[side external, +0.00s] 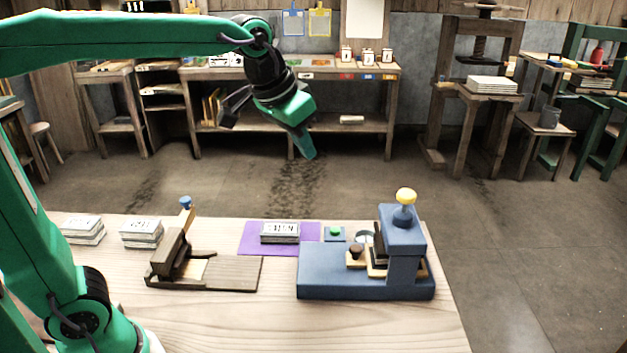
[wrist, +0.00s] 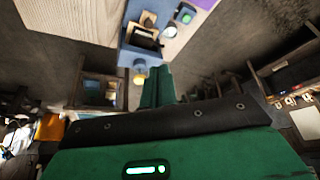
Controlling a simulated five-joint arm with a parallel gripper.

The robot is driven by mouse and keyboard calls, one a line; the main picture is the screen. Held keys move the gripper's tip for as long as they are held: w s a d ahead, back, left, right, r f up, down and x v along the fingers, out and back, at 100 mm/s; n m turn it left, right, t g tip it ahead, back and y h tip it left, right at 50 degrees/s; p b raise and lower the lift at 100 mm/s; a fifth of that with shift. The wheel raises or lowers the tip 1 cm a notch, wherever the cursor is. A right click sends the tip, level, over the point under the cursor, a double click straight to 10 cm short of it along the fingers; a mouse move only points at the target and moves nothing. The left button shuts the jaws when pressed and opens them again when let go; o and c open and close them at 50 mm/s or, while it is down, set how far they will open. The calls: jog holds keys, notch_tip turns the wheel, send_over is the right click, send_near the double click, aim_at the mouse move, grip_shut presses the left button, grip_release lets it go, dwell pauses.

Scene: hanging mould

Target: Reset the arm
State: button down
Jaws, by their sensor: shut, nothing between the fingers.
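My gripper (side external: 306,150) hangs above and behind the wooden table, well clear of everything on it. Its green fingers are together and hold nothing. In the wrist view my gripper (wrist: 157,75) shows as closed green fingers pointing up the picture. My arm reaches in from the left, with the wrist bent downward.
On the table (side external: 240,315) stand a blue press (side external: 340,272) with a yellow knob, a dark wooden device (side external: 225,272), a purple mat (side external: 260,247) bearing a stack, and two card stacks (side external: 84,228) at left. A workbench (side external: 225,73) stands behind. The air around my gripper is free.

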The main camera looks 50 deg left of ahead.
jog(key=s+a+f, duration=0.3)
jog(key=s+f, duration=0.1)
jog(key=s, duration=0.4)
jog(key=s+a+f+n, duration=0.1)
jog(key=s+f, duration=0.3)
jog(key=s, duration=0.5)
jog(key=shift+a+f+y, duration=0.15)
jog(key=shift+a+y, duration=0.25)
jog(key=shift+a, duration=0.5)
jog(key=shift+s, duration=0.1)
